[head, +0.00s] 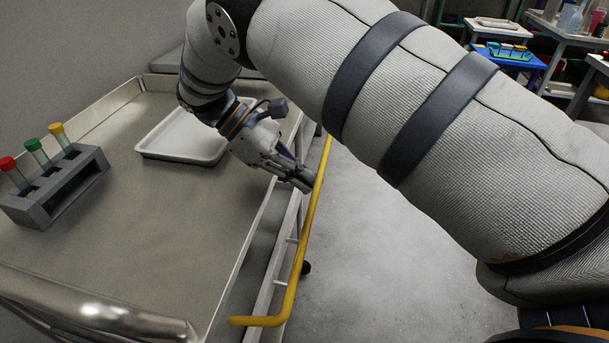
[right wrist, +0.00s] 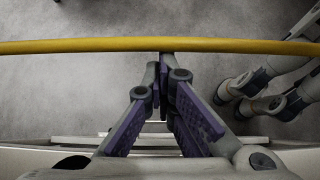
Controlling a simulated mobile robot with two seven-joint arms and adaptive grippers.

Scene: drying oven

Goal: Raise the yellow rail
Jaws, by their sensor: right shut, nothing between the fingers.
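The yellow rail (head: 309,218) runs along the right side of the metal cart (head: 150,262), outside its edge, with a bent end at the near corner. My right gripper (head: 303,183) reaches over the cart edge and its fingertips meet the rail in the picture. In the right wrist view the rail (right wrist: 90,46) crosses the top from side to side. There my right gripper's purple-padded fingers (right wrist: 163,62) are shut and empty, with tips at the rail's lower edge. I cannot tell whether they touch it. My left gripper is not in view.
A white tray (head: 181,153) lies on the cart near my right wrist. A grey rack (head: 60,190) with red, green and yellow capped tubes stands at the left. Open floor (head: 400,270) lies right of the rail. A blue table (head: 508,57) stands far back right.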

